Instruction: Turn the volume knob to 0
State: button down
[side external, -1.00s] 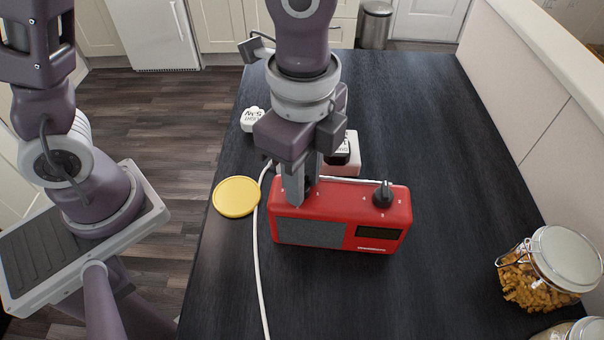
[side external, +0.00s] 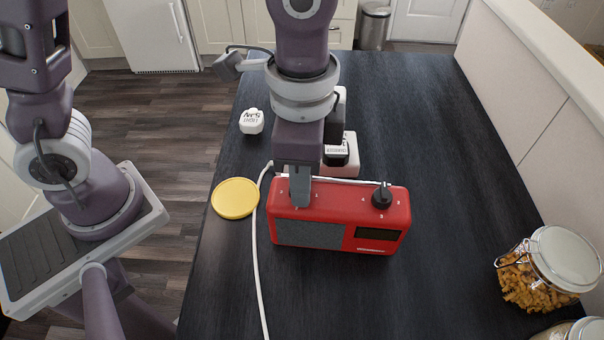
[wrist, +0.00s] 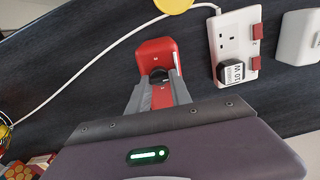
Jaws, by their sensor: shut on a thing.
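A red radio (side external: 345,205) stands upright on the dark worktop, with a grey speaker grille and a small dark display on its front. My gripper (side external: 300,202) points down onto the left part of its top. In the wrist view my gripper (wrist: 158,92) is closed around a dark knob (wrist: 158,74) on the red top. The fingers hide most of this knob, so its pointer cannot be read. Small pale numbers show beside it. A second black knob (side external: 382,197) with numbers around it is on the radio's right end, free of the gripper. I cannot tell which is labelled volume.
A yellow disc (side external: 235,198) and a white cable (side external: 258,260) lie left of the radio. A jar of pasta (side external: 545,270) stands at the right. The worktop (side external: 420,120) behind right is clear.

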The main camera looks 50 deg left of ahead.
jog(key=c, duration=1.2)
grip_release()
notch_tip(320, 180, up, 7)
jog(key=shift+r, duration=0.1)
jog(key=s+a+r+n+t, duration=0.1)
jog(key=s+a+n+t, duration=0.1)
jog(key=a, duration=0.3)
jog(key=s+a+n+t, duration=0.1)
jog(key=s+a+n, duration=0.2)
jog(key=a, duration=0.3)
jog(key=s+a+r+n+t, duration=0.1)
jog(key=s+a+n+t, duration=0.1)
jog(key=a+n, duration=0.3)
jog(key=shift+s+a+r+t, duration=0.35)
jog(key=shift+s+a, duration=0.25)
jog(key=shift+a, duration=0.15)
